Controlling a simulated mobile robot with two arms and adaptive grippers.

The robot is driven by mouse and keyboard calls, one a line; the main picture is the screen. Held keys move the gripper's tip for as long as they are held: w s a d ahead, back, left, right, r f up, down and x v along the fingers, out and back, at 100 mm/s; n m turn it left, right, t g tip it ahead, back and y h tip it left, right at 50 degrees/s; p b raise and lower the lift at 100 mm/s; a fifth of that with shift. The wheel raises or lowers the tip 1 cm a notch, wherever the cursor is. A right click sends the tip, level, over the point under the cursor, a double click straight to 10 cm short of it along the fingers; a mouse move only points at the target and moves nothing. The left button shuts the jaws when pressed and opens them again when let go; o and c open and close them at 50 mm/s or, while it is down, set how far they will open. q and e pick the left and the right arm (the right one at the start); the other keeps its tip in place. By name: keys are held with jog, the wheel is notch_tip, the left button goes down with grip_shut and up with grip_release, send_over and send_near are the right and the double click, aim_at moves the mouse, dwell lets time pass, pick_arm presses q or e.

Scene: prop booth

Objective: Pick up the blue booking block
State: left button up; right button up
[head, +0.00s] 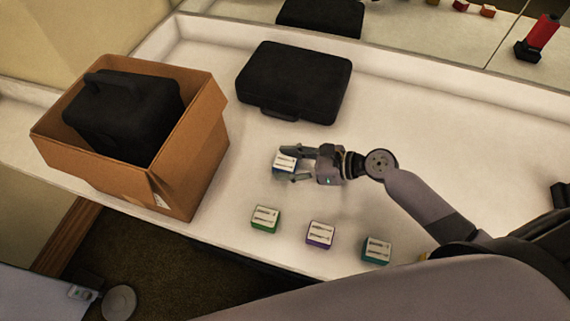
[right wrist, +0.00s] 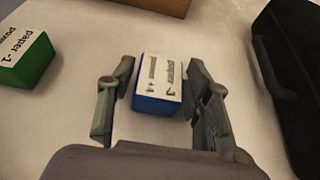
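The blue booking block (head: 284,163), with a white printed label on top, sits on the white counter (head: 400,120). It also shows in the right wrist view (right wrist: 158,86), its blue side facing the gripper. My right gripper (head: 286,164) reaches in from the right with its fingers on either side of the block. In the right wrist view the fingers (right wrist: 158,80) are open, with narrow gaps visible between them and the block. My left gripper is not in view.
Green (head: 265,218), purple (head: 320,234) and teal (head: 376,250) blocks stand in a row near the counter's front edge. A cardboard box (head: 190,150) holding a black case (head: 125,115) is at left. Another black case (head: 295,80) lies behind the gripper.

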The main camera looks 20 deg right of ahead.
jog(key=c, duration=0.8)
